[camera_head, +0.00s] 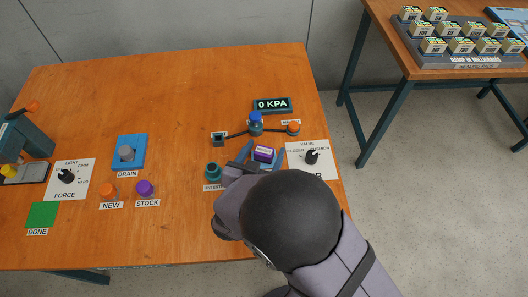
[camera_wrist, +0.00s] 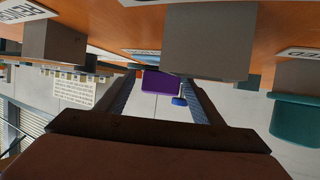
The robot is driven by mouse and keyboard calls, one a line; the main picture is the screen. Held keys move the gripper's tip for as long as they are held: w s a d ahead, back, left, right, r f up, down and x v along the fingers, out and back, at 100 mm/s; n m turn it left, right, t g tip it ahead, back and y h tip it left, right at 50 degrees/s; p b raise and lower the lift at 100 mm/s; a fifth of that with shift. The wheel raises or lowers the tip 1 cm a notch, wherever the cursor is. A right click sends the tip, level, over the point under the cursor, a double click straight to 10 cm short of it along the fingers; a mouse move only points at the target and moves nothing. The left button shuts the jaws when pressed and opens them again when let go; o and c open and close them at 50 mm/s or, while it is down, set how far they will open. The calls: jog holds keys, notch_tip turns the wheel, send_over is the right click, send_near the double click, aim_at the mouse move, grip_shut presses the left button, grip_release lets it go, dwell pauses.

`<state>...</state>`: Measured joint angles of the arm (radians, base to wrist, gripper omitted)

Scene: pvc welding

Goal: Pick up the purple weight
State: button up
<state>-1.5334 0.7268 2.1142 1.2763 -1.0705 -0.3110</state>
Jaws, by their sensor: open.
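The purple weight (camera_head: 263,154) is a small purple block with a white label on top, at the right part of the wooden table. In the wrist view it shows as a purple block (camera_wrist: 160,82) ahead, between the two fingers. My gripper (camera_head: 262,157) is open, with one finger on each side of the weight. In the wrist view my gripper (camera_wrist: 160,88) has gaps beside the block. I cannot tell whether either finger touches it. My arm hides the table just in front.
A teal pot (camera_head: 213,171) stands close left of my gripper, and the valve panel (camera_head: 312,160) close right. A blue bottle (camera_head: 255,123) and the pressure display (camera_head: 272,105) stand behind. The drain (camera_head: 125,153) and orange knob (camera_head: 108,190) are farther left. The table's back left is clear.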

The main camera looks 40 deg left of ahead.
aim_at(264, 150)
grip_shut()
jog(key=shift+r, duration=0.15)
notch_tip(264, 150, up, 10)
jog(key=shift+f+p, duration=0.1)
jog(key=shift+p, duration=0.35)
